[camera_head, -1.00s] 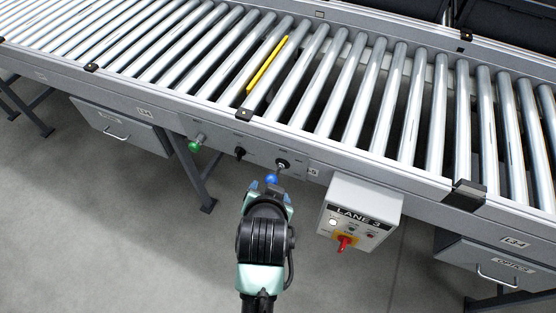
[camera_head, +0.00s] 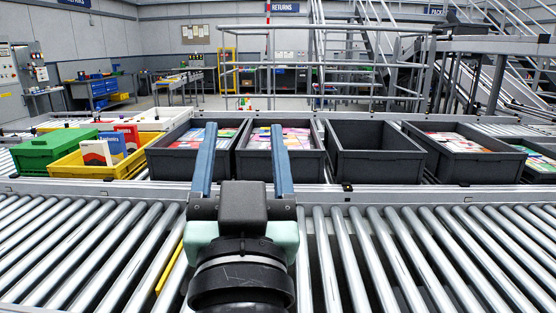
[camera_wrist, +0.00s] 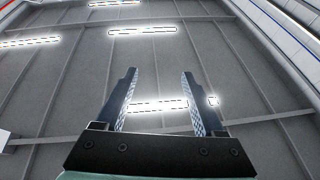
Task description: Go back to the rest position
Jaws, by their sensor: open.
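My gripper (camera_head: 243,150) is raised in front of the head camera, above the near roller conveyor (camera_head: 95,245). Its two blue-grey fingers are apart and point up, with nothing visible between them. In the wrist view my gripper (camera_wrist: 158,95) is also open and empty. Behind the fingers there is only the grey ceiling (camera_wrist: 60,90) with its bright strip lights (camera_wrist: 142,31).
Beyond the rollers stands a row of bins: a green bin (camera_head: 45,152), a yellow bin (camera_head: 75,172) and several dark grey ones, including an empty one (camera_head: 375,170). A yellow strip (camera_head: 170,267) lies among the rollers. Railings and stairs (camera_head: 370,60) stand farther back.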

